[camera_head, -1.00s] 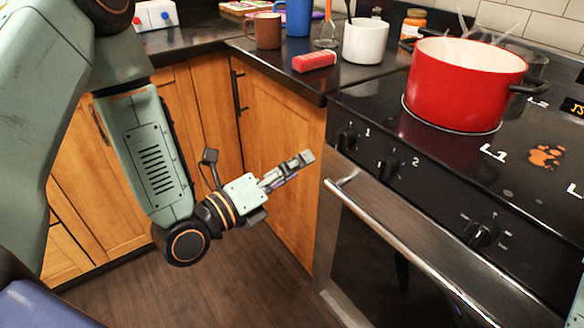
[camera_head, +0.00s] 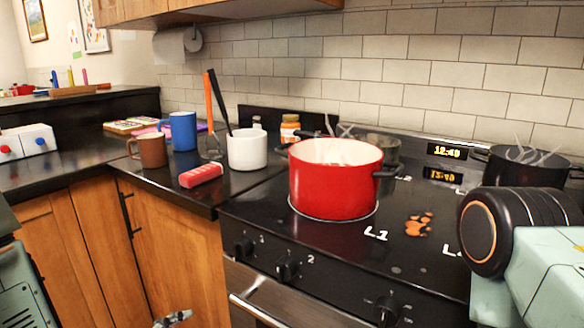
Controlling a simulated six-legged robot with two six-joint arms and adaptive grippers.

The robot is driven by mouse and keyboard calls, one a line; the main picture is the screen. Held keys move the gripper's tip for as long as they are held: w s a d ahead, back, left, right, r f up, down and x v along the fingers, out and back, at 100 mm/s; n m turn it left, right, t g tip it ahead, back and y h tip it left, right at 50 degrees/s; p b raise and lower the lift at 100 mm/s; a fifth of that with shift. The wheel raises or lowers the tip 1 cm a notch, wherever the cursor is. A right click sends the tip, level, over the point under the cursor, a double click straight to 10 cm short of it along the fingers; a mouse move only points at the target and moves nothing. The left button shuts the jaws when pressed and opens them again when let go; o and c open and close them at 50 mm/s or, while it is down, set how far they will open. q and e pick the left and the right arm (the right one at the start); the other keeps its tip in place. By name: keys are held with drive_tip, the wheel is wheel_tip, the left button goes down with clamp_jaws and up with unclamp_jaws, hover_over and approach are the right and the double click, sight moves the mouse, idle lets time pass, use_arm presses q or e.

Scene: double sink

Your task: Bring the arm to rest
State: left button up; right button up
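My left arm shows only as a small green part at the lower left edge. The tip of my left gripper (camera_head: 173,319) just shows at the bottom edge, in front of the wooden cabinet (camera_head: 175,255). The rest of that gripper is cut off, so I cannot tell whether it is open or shut. My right arm shows at the right edge as a black joint with an orange ring and a pale green link. It is in front of the stove (camera_head: 290,243). My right gripper is out of view.
A red pot (camera_head: 335,185) stands on the stove, with a black pot (camera_head: 520,167) behind my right arm. The oven handle (camera_head: 255,307) sticks out below.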

use_arm(q)
drive_tip(key=s+a+f+n+g+y, duration=0.2)
drive_tip(key=s+f+n+g, duration=0.4)
drive_tip(key=s, duration=0.7)
drive_tip(key=s+a+f+n+g+y, duration=0.2)
drive_tip(key=s+f+n+g, duration=0.4)
drive_tip(key=s+f+n, duration=0.4)
drive_tip(key=s+f+y, duration=0.1)
drive_tip(key=s+f, duration=0.1)
drive_tip(key=s, duration=0.2)
drive_tip(key=shift+s+f+n, duration=0.15)
drive_tip(key=shift+f+n, duration=0.1)
drive_tip(key=shift+n, duration=0.15)
